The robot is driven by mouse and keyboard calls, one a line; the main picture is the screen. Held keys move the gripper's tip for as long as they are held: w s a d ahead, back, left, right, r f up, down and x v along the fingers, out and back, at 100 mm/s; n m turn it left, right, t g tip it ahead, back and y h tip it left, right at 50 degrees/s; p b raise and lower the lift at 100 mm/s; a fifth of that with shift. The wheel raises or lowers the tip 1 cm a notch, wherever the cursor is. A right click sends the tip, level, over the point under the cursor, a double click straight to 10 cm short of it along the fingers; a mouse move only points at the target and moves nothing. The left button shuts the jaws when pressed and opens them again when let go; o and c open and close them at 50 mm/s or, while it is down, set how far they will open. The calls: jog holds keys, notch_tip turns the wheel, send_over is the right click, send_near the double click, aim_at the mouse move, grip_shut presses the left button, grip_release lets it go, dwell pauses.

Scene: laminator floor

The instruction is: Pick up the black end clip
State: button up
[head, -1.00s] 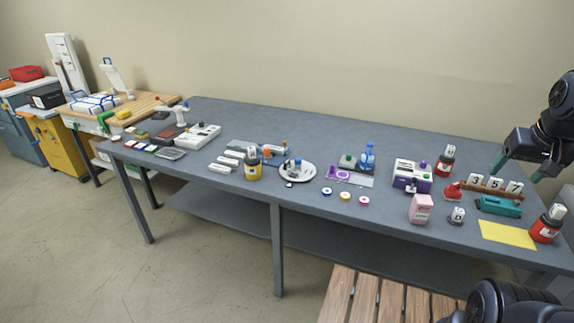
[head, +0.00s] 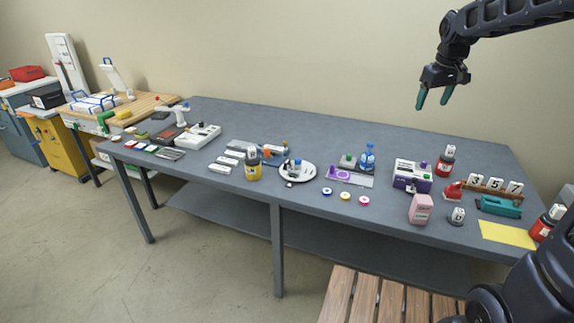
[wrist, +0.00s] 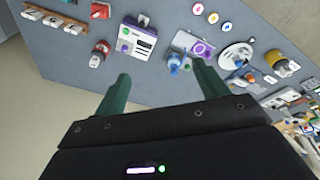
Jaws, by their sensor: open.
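My gripper (head: 434,98) is open and empty, high above the back right of the grey workbench (head: 330,125), with its teal fingers pointing down. In the wrist view my gripper (wrist: 160,72) shows two spread fingers with nothing between them and the bench beyond. I cannot make out the black end clip for certain in either view; the small things on the bench are too small to tell apart.
Below the gripper stand a purple-and-white device (head: 411,176) and a red jar (head: 445,162). A blue bottle (head: 367,157), white round plate (head: 297,171), yellow jar (head: 253,166) and pink box (head: 420,209) also stand on the bench. The back strip of the bench is clear.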

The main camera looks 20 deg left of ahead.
jog(key=w+a+f+n+g, duration=0.1)
jog(key=w+a+f+n, duration=0.1)
jog(key=w+a, duration=0.35)
jog(key=w+a+f+n, duration=0.1)
jog(key=w+a+f, duration=0.1)
jog(key=a, duration=0.6)
jog(key=n+g, duration=0.2)
jog(key=n, duration=0.6)
send_over(287, 161)
notch_tip(287, 161, down, 25)
jog(key=shift+h, duration=0.3)
notch_tip(287, 161, down, 10)
jog(key=shift+s+r, duration=0.1)
jog(key=c, duration=1)
